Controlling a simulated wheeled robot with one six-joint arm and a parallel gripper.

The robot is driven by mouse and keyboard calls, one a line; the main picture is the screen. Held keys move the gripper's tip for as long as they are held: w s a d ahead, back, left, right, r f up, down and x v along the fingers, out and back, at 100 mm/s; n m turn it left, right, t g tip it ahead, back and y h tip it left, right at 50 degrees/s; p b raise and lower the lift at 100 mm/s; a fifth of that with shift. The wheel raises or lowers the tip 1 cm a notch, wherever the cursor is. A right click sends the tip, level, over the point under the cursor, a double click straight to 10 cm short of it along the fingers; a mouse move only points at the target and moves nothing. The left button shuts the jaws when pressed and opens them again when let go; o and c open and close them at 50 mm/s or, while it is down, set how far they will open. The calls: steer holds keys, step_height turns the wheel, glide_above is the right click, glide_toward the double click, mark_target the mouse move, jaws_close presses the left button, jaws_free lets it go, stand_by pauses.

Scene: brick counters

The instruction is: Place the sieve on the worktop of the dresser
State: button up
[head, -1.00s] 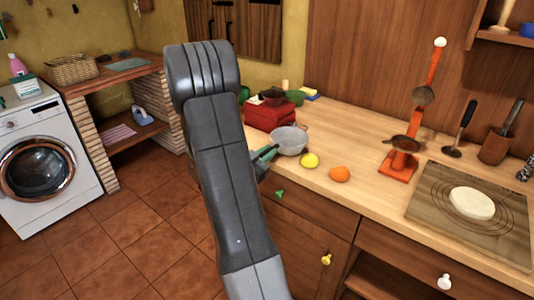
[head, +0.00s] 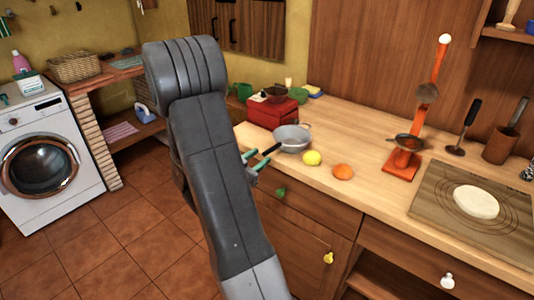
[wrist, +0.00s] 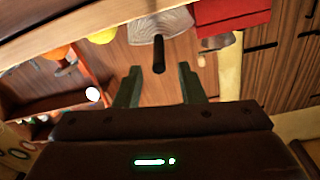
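The sieve (head: 291,138), a grey metal bowl with a dark handle (head: 270,150), rests on the wooden worktop (head: 375,163) of the dresser, near its front left edge. Its handle points toward my gripper (head: 252,163). In the wrist view the sieve (wrist: 161,22) is at the top, with the handle between and beyond my fingers. My gripper (wrist: 159,86) is open, with clear space between the fingers and nothing held. My arm hides part of the dresser's left end.
A red box (head: 271,112) stands behind the sieve. A lemon (head: 312,158) and an orange (head: 343,172) lie to its right. An orange scale (head: 402,164) and a board with dough (head: 432,200) stand further right. A washing machine (head: 45,155) is far left.

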mark_target(270, 152)
steer(key=v, duration=0.6)
steer(key=shift+s, duration=0.1)
steer(key=x, duration=1.2)
steer(key=shift+f, duration=0.35)
step_height(270, 152, up, 3)
steer(key=shift+a+f+p, duration=0.1)
steer(key=shift+p, duration=0.35)
steer(key=shift+r, duration=0.85)
steer(key=shift+f, duration=0.1)
